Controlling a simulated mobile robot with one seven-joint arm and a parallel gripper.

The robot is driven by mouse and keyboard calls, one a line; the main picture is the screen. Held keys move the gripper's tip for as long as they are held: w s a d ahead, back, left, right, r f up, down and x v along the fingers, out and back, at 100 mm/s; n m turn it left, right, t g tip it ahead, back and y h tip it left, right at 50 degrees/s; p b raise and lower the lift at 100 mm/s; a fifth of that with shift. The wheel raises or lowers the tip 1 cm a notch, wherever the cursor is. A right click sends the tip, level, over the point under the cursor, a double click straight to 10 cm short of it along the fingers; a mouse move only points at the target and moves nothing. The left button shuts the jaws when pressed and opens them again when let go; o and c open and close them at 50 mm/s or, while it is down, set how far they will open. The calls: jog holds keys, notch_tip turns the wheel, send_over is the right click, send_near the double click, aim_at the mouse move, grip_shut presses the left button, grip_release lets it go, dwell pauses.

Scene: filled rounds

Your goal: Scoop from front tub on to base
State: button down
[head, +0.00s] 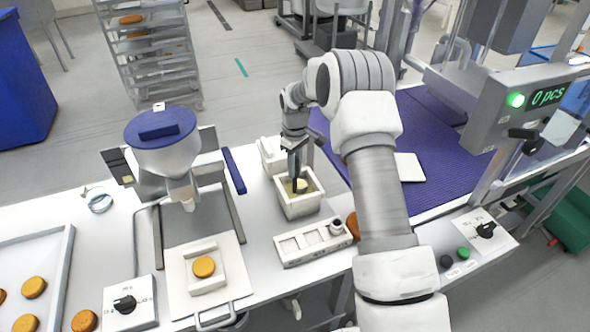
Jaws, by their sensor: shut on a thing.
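The front tub (299,207) is a white square container with pale yellowish contents, standing on the white bench in the middle. A second white tub (267,158) stands just behind it, to the left. My gripper (294,148) is above the front tub, pointing down and shut on a dark upright tool (295,182), seemingly a scoop. The tool's lower end is inside the front tub, beside a pale lump; its tip is hard to make out. The base (204,267) is an orange-brown round in a white square holder (208,287) on a pale board at the lower left.
A hopper with a blue lid (160,132) stands behind the base. A white block with compartments (312,242) sits in front of the tub, and another round (353,226) is partly hidden by my arm. A purple conveyor (440,130) lies right. A tray of rounds (62,260) is at left.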

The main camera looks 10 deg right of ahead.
jog(key=shift+r+p, duration=1.4)
jog(key=shift+r, duration=1.6)
